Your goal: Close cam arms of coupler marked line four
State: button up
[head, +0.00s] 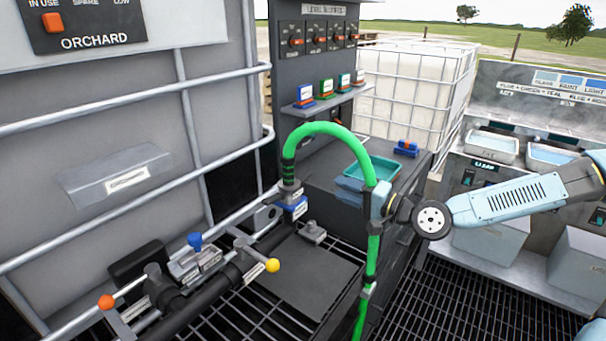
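A bright green hose (331,129) arches up from the manifold and hangs down on the right. Its left end has a black ribbed sleeve (289,171) over a small grey coupler (291,192). A blue block with a white label (293,208) sits just below; its writing is too small to read, and I cannot make out the positions of any cam arms. My gripper (376,226) is at the hanging part of the hose, right of the coupler and apart from it. My light blue hand overlaps the hose; the fingers are too small and hidden to tell whether they grip it.
A dark manifold pipe (197,301) carries orange, blue and yellow-knobbed handles at lower left. A caged grey tank (110,120) fills the left. A teal tray (372,172) stands on the dark cabinet behind the hose. Floor grating (445,300) is open at lower right.

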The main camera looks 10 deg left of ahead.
aim_at(310, 176)
jog(key=x, duration=1.3)
jog(key=shift+w+a, duration=0.1)
jog(key=shift+a, duration=0.25)
